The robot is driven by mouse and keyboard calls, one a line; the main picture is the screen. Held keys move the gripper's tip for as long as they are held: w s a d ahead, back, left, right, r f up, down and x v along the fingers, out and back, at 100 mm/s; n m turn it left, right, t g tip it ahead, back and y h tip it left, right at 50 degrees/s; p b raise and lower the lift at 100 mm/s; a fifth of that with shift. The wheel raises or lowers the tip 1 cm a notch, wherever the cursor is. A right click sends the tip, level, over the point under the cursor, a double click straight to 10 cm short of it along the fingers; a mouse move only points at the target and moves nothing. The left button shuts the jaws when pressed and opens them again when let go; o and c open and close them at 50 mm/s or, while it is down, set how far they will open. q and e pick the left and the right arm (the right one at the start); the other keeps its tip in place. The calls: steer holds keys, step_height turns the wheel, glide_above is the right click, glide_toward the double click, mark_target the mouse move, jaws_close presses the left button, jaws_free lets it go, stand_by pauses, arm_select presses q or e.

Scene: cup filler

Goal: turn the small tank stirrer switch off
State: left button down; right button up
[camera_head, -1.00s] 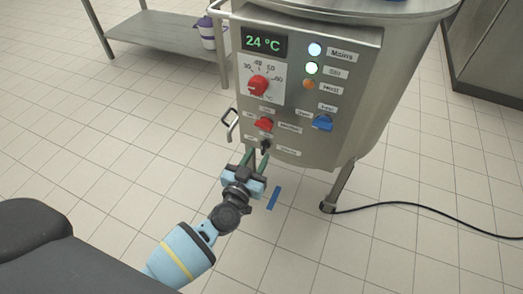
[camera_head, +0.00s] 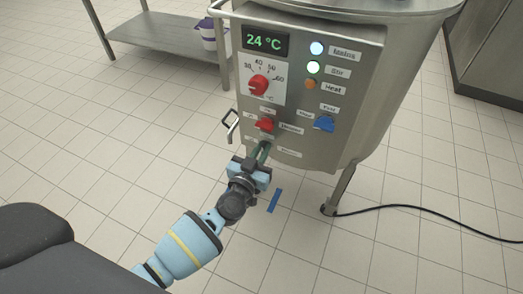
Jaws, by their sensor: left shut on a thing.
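The steel tank (camera_head: 352,150) has a control panel with a display reading 24 °C. Which way the switch points is hidden. A red switch (camera_head: 265,124) is just above the fingertips. A blue switch (camera_head: 324,123) is to the right. My right gripper is not in view.
A red temperature dial (camera_head: 259,85) is higher on the panel. A metal handle (camera_head: 231,124) sticks out at the panel's left. The tank stands on legs, with a black cable (camera_head: 430,214) on the floor at right. A steel table (camera_head: 165,38) stands behind at left.

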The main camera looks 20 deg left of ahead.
arm_select(q)
steer(key=shift+n, duration=0.4)
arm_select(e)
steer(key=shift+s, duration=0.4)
arm_select(q)
steer(key=n, duration=0.5)
steer(key=f+n+b, duration=0.1)
steer(key=n, duration=0.5)
steer(key=a+n+b, duration=0.1)
steer(key=n, duration=0.4)
steer(key=shift+a+f+n, duration=0.1)
steer(key=shift+f+n, duration=0.05)
steer(key=shift+n, duration=0.25)
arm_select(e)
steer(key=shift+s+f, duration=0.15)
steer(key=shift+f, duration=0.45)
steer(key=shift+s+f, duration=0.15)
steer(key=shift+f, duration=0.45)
arm_select(q)
steer(key=shift+n, duration=0.3)
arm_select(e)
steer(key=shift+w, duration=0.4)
arm_select(q)
steer(key=c, duration=1.5)
jaws_free()
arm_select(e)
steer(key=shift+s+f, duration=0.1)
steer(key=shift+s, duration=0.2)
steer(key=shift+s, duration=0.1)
